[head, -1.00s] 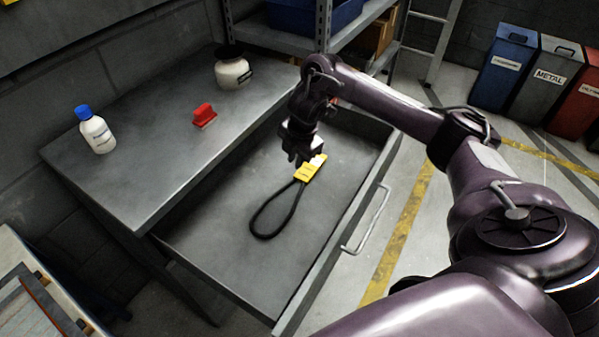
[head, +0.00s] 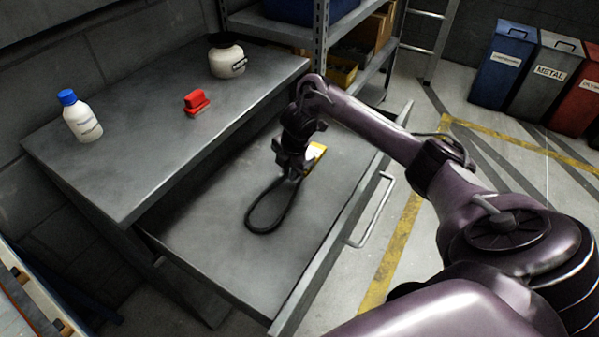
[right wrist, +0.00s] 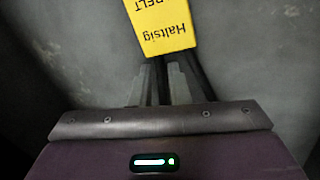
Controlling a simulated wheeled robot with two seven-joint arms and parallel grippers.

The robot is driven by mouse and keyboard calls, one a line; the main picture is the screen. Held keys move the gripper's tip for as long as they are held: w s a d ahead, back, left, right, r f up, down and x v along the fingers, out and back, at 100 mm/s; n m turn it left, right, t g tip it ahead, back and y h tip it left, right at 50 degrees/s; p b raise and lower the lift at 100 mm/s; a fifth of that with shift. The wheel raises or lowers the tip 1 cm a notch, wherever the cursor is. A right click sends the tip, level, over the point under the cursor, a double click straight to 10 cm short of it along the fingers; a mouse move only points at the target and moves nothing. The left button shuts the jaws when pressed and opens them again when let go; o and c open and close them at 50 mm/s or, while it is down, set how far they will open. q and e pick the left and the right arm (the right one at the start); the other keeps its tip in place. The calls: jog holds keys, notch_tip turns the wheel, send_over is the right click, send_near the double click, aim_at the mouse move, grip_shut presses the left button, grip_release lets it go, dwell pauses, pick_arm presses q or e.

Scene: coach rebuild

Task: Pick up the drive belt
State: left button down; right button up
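The drive belt (head: 249,217) is a black loop with a yellow tag (head: 317,151) at its far end. It lies on the floor of the open drawer (head: 205,245). My right gripper (head: 290,172) is low over the belt, pointing down, just on the near side of the tag. In the right wrist view the tag (right wrist: 163,25) lies just beyond the fingertips. The dark belt strands run back from the tag between the fingers, which look apart. Contact with the belt cannot be made out. My left gripper is not in view.
On the bench top (head: 150,150) stand a white bottle with a blue cap (head: 82,120), a red block-like item (head: 196,102) and a white jar (head: 227,60). The drawer front has a handle (head: 370,212). Shelving (head: 322,45) stands behind; bins (head: 540,75) are at the far right.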

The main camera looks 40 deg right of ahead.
grip_shut()
jog(key=shift+r, duration=0.15)
